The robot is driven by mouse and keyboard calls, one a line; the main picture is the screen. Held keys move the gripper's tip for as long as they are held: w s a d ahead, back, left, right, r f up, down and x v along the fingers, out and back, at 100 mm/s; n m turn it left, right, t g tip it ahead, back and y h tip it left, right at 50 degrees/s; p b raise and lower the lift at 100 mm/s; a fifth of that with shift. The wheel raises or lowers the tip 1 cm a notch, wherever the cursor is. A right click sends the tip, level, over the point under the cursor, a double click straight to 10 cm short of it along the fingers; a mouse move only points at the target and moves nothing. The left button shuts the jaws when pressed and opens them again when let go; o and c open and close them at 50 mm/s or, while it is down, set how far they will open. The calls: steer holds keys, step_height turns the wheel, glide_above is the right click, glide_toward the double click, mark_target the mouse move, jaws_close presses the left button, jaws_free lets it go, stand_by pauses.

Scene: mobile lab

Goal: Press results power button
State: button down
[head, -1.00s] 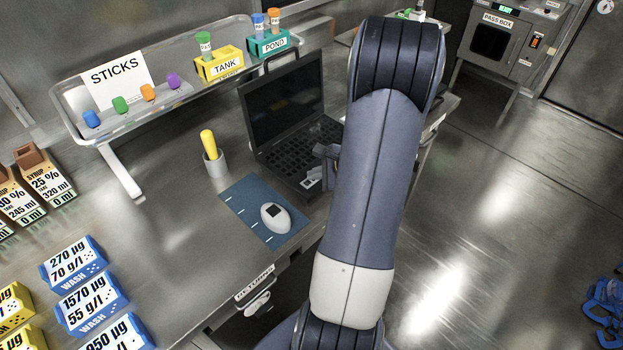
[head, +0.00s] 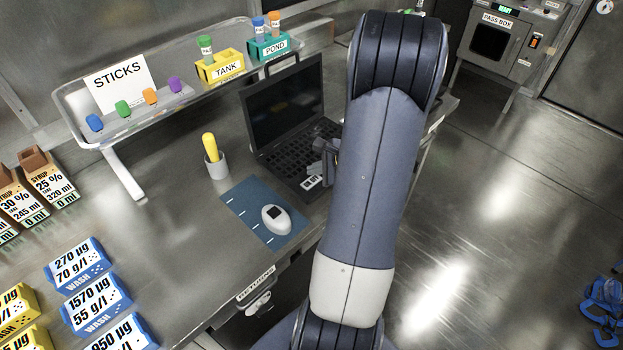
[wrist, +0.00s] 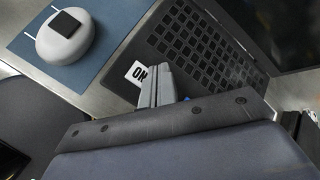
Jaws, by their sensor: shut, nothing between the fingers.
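A black open laptop (head: 284,103) stands on the steel bench, its screen dark. It also shows in the wrist view (wrist: 217,45), with rows of black keys. A white label (head: 313,182) with dark letters sits at the near right corner of the keyboard deck. In the wrist view the label (wrist: 138,71) seems to read "ON" or "OK" and is partly covered by my fingers. My gripper (head: 318,170) is shut and empty, fingertips over that corner. In the wrist view my gripper (wrist: 158,72) is right beside the label; I cannot tell whether it touches anything. The button itself is hidden.
A white mouse-like device (head: 276,218) lies on a blue mat (head: 244,204) left of my arm. A grey cup with a yellow-handled item (head: 211,148) stands behind it. A tray rack (head: 141,121) is at the back. Wash boxes (head: 91,303) stand at the front left.

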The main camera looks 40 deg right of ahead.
mark_target(315, 183)
steer(key=shift+r+p, duration=1.05)
steer(key=shift+r, duration=0.85)
steer(key=shift+f, duration=0.15)
steer(key=shift+f+b, duration=0.85)
steer(key=shift+f, duration=0.1)
steer(key=shift+r+p, duration=0.35)
steer(key=shift+p, duration=1.3)
step_height(315, 183, up, 5)
steer(key=p, duration=0.3)
steer(key=shift+r, duration=0.15)
